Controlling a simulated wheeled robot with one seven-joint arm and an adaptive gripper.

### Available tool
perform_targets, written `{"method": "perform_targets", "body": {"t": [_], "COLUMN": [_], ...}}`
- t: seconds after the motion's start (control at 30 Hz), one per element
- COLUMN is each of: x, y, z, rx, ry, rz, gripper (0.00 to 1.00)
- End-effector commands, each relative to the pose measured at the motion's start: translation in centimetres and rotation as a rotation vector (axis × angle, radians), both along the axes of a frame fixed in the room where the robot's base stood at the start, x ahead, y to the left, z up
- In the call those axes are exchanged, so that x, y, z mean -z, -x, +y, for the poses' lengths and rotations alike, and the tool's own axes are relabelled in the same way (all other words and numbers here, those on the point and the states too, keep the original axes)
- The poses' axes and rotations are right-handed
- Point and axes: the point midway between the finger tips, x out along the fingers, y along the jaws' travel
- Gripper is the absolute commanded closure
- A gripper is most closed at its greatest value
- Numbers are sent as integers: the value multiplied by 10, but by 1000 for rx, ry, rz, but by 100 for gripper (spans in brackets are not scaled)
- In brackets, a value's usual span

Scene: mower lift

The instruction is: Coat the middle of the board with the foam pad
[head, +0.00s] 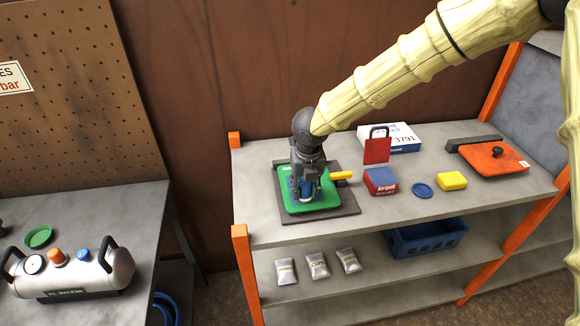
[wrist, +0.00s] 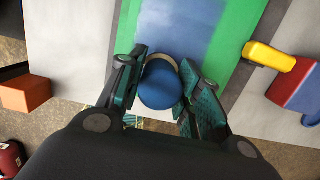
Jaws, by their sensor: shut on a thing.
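The green board (head: 290,205) lies on a dark mat (head: 345,210) at the left of the bench top. In the wrist view the board (wrist: 243,35) has green edges, and its middle carries a blue, uneven coat (wrist: 195,45). My gripper (head: 305,193) is over the board and is shut on the foam pad. In the wrist view the pad's round blue top (wrist: 159,85) sits between the two fingers (wrist: 163,88), with a pale tan rim showing at its far side. The pad's underside is hidden, so I cannot tell whether it touches the board.
A yellow handle (head: 341,175) lies close to the board's right side. A red and blue box (head: 380,182), a blue disc (head: 422,190), a yellow block (head: 452,181) and an orange lid (head: 493,157) stand further right.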

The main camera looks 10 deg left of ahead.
Motion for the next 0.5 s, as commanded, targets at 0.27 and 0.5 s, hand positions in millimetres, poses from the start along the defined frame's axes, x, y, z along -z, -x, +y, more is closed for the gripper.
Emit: {"method": "perform_targets", "body": {"t": [0.27,0.5], "x": [0,-27], "y": [1,1], "z": [17,23], "rx": [9,16], "ry": [2,-3], "rz": [0,-2], "gripper": [88,88]}}
